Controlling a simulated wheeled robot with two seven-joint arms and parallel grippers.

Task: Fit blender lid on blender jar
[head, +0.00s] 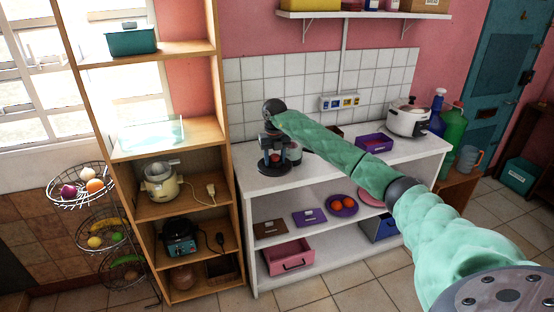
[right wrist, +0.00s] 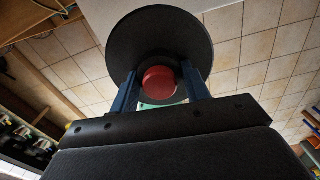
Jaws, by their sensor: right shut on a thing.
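My right gripper (head: 273,155) points down over the left end of the white counter. In the right wrist view its two blue fingers (right wrist: 161,84) are shut on the red knob (right wrist: 160,80) of a round black blender lid (right wrist: 160,30). The lid also shows as a dark disc in the head view (head: 273,168), low near the counter top. A greyish jar-like vessel (head: 295,153), probably the blender jar, stands just right of the gripper, partly hidden by it and my arm. I cannot tell whether the lid touches anything. My left gripper is not in view.
The white counter (head: 237,183) also holds a purple bin (head: 374,143) and a rice cooker (head: 408,119). A wooden shelf (head: 222,100) with appliances stands close on the left. A wall shelf (head: 362,15) hangs above. My right arm crosses above the counter.

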